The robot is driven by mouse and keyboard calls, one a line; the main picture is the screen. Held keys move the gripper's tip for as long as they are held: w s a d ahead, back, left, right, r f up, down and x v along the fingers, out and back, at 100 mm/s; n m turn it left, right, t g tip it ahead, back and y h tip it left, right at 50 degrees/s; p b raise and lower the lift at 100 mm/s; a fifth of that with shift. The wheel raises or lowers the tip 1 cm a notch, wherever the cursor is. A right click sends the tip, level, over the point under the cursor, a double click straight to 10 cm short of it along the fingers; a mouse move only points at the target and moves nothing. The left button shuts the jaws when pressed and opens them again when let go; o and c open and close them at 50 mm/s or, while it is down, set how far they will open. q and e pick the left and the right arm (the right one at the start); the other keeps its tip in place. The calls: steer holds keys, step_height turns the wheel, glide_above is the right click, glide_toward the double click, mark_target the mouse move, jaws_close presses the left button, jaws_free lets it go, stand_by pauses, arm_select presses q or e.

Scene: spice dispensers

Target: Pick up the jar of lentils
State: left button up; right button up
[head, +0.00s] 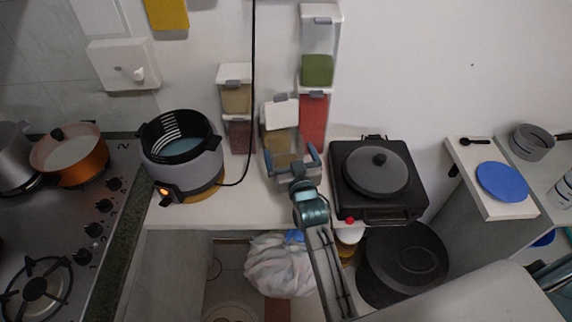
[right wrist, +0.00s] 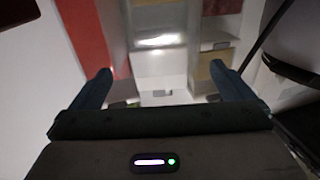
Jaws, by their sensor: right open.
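A clear jar with a white lid and tan contents (head: 279,141) stands at the middle of the counter by the wall, its lid tilted. It could be the lentils, but I see no readable label. My right gripper (head: 292,157) is open, its two fingers at the near side of this jar, one towards each side. In the right wrist view the fingers of my right gripper (right wrist: 160,74) are spread, with the clear jar (right wrist: 158,42) beyond and between them. I cannot tell whether they touch it. My left gripper is not in view.
A stack with tan (head: 236,98) and reddish-brown (head: 239,136) jars stands left. A red jar (head: 313,118) under a green one (head: 317,70) stands close on the right. A grey cooker (head: 184,170) and a black grill (head: 405,203) flank the space. A black cable hangs nearby.

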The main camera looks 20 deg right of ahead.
mark_target(290, 153)
steer(key=shift+w+f, duration=0.15)
steer(key=shift+w, duration=0.25)
steer(key=b, duration=0.1)
steer(key=w, duration=0.1)
steer(key=w+b, duration=0.1)
steer(key=shift+d+f+b, duration=0.25)
steer(key=shift+f+b, duration=0.1)
steer(key=shift+w+b, duration=0.6)
steer(key=shift+w, duration=0.5)
steer(key=shift+w+d, duration=0.1)
steer(key=shift+w, duration=0.35)
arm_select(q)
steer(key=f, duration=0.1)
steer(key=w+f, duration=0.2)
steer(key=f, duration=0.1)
arm_select(e)
steer(key=shift+s+r, duration=0.1)
steer(key=shift+c, duration=1.1)
steer(key=c, duration=1.1)
steer(key=shift+c, duration=0.9)
steer(key=shift+r, duration=0.1)
